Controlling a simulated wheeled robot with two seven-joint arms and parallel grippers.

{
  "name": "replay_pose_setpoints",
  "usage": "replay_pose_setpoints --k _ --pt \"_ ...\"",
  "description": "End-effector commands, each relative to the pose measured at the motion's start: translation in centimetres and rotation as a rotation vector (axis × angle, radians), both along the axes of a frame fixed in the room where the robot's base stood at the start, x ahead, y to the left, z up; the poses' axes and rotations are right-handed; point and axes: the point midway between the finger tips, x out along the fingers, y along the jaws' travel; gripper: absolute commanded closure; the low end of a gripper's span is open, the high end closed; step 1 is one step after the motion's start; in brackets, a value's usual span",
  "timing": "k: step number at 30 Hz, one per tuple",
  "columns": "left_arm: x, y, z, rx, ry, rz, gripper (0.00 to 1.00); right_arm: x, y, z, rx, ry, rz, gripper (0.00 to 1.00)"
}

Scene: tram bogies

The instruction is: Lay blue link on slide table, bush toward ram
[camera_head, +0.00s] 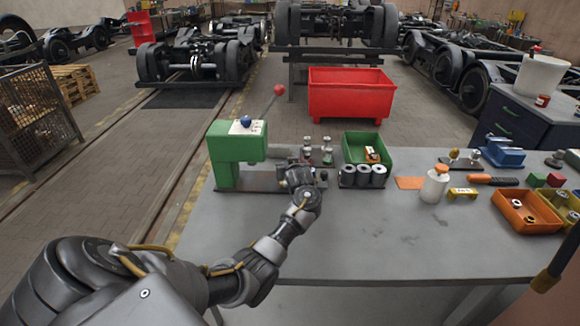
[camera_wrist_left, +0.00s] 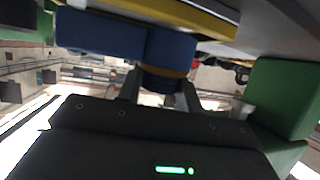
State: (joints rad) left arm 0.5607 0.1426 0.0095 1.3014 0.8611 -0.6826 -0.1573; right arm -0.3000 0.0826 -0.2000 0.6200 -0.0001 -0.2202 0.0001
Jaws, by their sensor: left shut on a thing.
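The green press (camera_head: 226,155) stands at the table's back left, with a red-knobbed lever and a blue knob on top. Its dark slide table (camera_head: 262,186) lies low in front of the green body. My left gripper (camera_head: 297,176) is at the right end of the slide table. In the left wrist view my left gripper (camera_wrist_left: 160,92) is shut on the blue link (camera_wrist_left: 100,33), with a brass-coloured ring (camera_wrist_left: 165,72) between the fingers. The link is hidden in the head view. I cannot tell whether it touches the slide table. My right gripper is out of view.
Grey cylinders (camera_head: 362,176) and a green bin (camera_head: 383,146) stand close right of my left gripper. Small metal fittings (camera_head: 327,152) stand just behind it. A white bottle (camera_head: 434,186) and orange tray (camera_head: 525,214) are further right. The table's front middle (camera_head: 400,240) is clear.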

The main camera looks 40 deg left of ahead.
Motion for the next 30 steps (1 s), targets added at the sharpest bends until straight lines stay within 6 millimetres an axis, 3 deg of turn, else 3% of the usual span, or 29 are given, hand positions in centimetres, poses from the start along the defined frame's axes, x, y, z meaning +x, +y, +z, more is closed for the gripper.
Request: replay_pose_setpoints --k 9,10,15,24,30 --pt "0.0 0.0 -1.3 -0.003 0.003 0.000 1.00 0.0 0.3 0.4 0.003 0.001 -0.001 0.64" --pt "-0.1 -0.1 -1.6 -0.005 0.008 0.000 0.63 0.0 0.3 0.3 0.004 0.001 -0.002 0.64" --pt "-0.1 -0.1 -1.5 -0.005 0.007 0.000 0.43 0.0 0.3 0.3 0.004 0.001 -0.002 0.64" --pt "-0.1 -0.1 -1.1 -0.001 0.000 -0.001 0.43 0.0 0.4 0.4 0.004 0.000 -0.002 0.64" --pt "-1.5 -1.9 -0.1 0.000 -0.004 -0.002 0.43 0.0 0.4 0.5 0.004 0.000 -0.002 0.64"
